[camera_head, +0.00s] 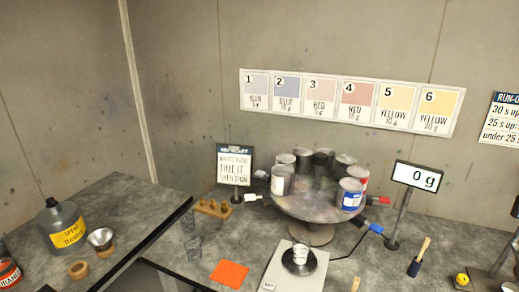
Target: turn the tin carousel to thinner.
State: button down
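The tin carousel (310,208) is a round, stained grey turntable on a short pedestal, on the bench at the middle right. Several tins stand around its rim. A tin with a blue and white label (349,195) is at the front right, and a tin with some red (357,174) is behind it. A plain grey tin (282,181) is at the front left, and a dark tin (322,163) is at the back. Coloured tabs stick out around the rim: white (251,197), red (383,200) and blue (376,228). I cannot read which position is thinner. My gripper is not in view.
A scale (283,272) with a small cup (300,256) stands in front of the carousel; its display (416,177) reads 0 g. A sign (235,165) and wooden block (213,208) are left of the carousel. A spent thinner jug (62,225) is far left. An orange sheet (229,273) lies in front.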

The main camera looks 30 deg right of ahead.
aim_at(319, 192)
jog(key=k+z, duration=0.15)
jog(key=z, duration=1)
jog(key=i+j+u, duration=0.1)
jog(key=u, duration=0.3)
jog(key=i+u, duration=0.2)
jog(key=u, duration=0.25)
jog(key=i+u, duration=0.2)
jog(key=u, duration=0.2)
